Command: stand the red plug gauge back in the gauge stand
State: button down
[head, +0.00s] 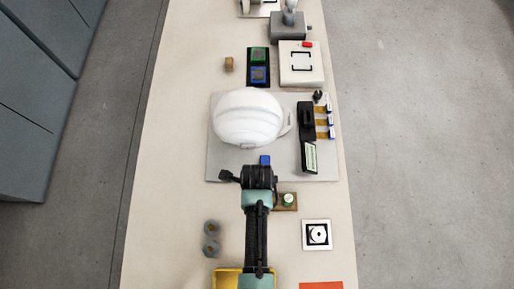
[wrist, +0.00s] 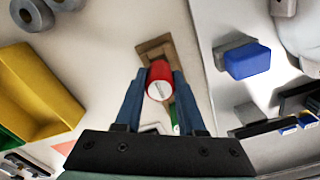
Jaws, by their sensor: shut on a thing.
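The red plug gauge (wrist: 159,72) is a short red cylinder with a pale end face, seen in the wrist view between the two blue fingers. My gripper (wrist: 160,82) is shut on it. The brown gauge stand (wrist: 153,48) lies beyond the gauge, partly hidden by it and the fingers. A green gauge (wrist: 176,127) shows partly beside the right finger. In the head view the stand (head: 293,207) is just right of my arm, with the green-and-white gauge (head: 288,199) standing in it; the red gauge is hidden there. I cannot tell how high it is held.
A white helmet shell (head: 247,118) sits on a grey plate (head: 225,172) ahead, with a blue block (head: 265,160) at its near edge. A white marked square (head: 317,246) lies to the right.

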jog(key=shift+f+b, duration=0.7)
jog(key=shift+f, duration=0.35)
dwell(0.6)
dwell(0.5)
jog(key=shift+c, duration=2.1)
grip_release()
